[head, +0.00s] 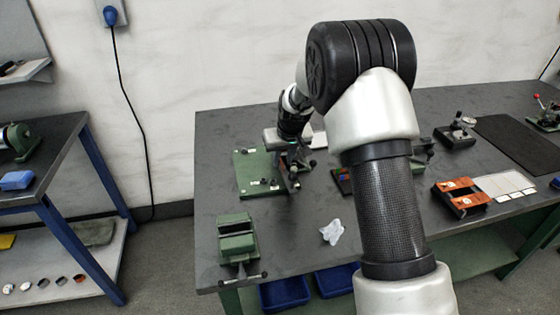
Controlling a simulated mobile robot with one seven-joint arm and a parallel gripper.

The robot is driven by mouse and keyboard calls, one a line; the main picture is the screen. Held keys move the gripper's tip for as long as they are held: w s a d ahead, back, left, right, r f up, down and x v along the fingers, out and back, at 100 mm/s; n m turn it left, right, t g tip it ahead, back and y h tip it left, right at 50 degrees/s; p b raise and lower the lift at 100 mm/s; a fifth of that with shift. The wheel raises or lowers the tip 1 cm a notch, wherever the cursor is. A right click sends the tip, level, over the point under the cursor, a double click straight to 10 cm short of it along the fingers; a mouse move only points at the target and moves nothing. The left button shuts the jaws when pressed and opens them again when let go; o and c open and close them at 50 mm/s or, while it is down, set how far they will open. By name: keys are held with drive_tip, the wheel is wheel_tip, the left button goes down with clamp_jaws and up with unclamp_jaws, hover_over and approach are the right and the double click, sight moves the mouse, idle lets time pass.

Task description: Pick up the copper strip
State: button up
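I cannot make out a copper strip for certain in the head view; my own arm covers the middle of the bench. My gripper (292,182) points down at the far left part of the bench, over or beside a green base plate (247,184). It is small and dark against the fixture there, so its finger gap and anything between the fingers cannot be told.
The dark bench (295,245) carries a green vise (236,240) at front left and a crumpled white cloth (332,232) at the front. A black mat (515,142) and a small gauge stand (456,133) are at right. Bare bench surrounds the cloth.

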clamp_jaws()
idle(1.3)
